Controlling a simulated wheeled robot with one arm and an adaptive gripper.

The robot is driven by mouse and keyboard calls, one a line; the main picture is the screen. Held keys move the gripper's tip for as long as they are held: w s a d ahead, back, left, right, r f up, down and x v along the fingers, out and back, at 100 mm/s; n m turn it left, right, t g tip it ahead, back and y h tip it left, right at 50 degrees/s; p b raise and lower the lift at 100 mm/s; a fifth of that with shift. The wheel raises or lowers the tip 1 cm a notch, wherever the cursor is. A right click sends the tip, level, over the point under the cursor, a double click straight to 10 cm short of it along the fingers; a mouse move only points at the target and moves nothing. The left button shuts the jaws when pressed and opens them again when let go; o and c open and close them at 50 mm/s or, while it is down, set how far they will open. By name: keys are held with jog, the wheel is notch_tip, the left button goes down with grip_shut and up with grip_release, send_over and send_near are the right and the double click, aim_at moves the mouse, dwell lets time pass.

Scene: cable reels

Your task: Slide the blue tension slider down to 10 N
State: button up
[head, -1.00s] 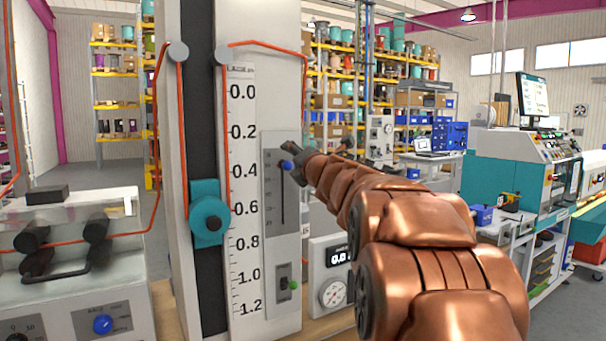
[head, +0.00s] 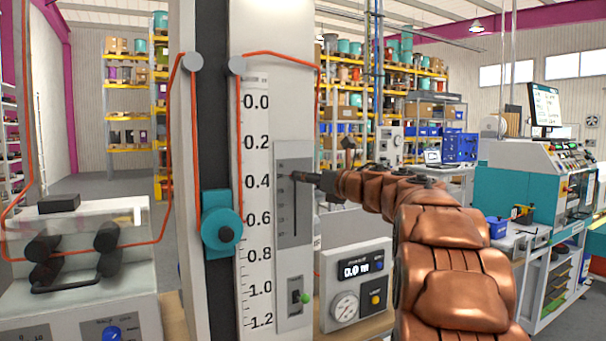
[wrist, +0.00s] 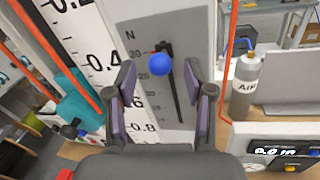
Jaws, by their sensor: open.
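The blue slider knob (wrist: 159,64) sits near the top of the dark vertical slot (wrist: 176,98) on a grey panel marked N. A short red mark shows by the 30 on its scale, just left of the knob. My gripper (wrist: 159,80) is open, with one finger on each side below the knob; I cannot tell whether either touches it. In the head view, my gripper (head: 304,178) is in front of the panel (head: 284,238) at the upper slot and hides the knob. The lower slot (head: 295,215) shows below it.
A teal roller block (head: 221,223) with orange cable stands left of the panel. A green-tipped switch (head: 304,297) is below the slot. A gauge box (head: 350,270) stands at lower right.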

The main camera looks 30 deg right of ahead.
jog(key=shift+w+a, duration=0.15)
jog(key=shift+w, duration=1)
jog(key=shift+c, duration=0.2)
grip_shut()
